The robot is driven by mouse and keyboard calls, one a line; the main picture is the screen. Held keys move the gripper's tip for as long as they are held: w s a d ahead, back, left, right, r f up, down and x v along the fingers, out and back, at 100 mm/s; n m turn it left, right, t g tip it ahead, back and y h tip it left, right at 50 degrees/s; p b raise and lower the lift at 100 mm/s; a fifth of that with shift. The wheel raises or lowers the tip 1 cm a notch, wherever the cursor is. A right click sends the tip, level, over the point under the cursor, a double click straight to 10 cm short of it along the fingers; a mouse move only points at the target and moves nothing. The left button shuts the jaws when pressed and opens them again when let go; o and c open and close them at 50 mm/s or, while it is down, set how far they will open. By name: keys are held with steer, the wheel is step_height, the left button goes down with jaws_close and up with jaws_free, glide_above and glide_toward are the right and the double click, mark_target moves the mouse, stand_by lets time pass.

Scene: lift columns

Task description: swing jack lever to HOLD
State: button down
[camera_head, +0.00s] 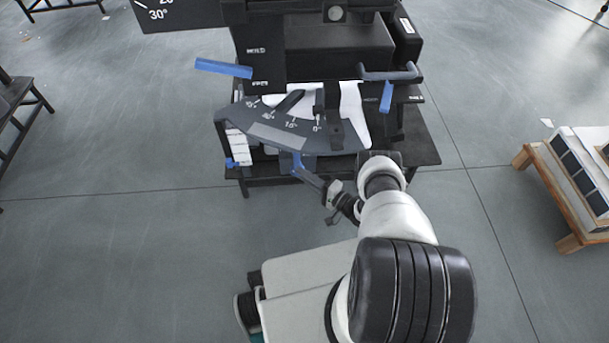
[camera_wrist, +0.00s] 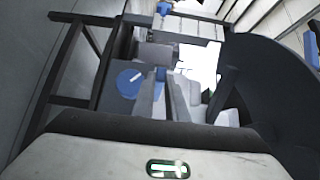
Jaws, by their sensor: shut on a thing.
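The black lift-column unit (camera_head: 310,50) stands on a low dark table. My gripper (camera_head: 303,171) reaches to the front edge of its angle-marked dark plate (camera_head: 272,136). The gripper is shut on a small blue piece (camera_head: 297,159), which looks like a lever's grip. In the wrist view, this blue piece (camera_wrist: 160,73) shows between the tips of my gripper (camera_wrist: 160,82). Other blue handles show at the unit's left (camera_head: 223,68) and right (camera_head: 387,97). I cannot tell which handle is the jack lever. No HOLD mark is readable.
A blue round knob (camera_wrist: 130,82) with a white mark sits close left of my fingers in the wrist view. The dark table (camera_head: 420,150) surrounds the unit's base. A wooden stand (camera_head: 560,190) is at the far right.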

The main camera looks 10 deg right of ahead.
steer(key=shift+w+r, duration=0.1)
steer(key=shift+w, duration=0.1)
steer(key=c, duration=1.8)
jaws_free()
steer(key=shift+c, duration=0.2)
steer(key=shift+o, duration=0.4)
steer(key=shift+s, duration=0.1)
steer(key=shift+s, duration=0.1)
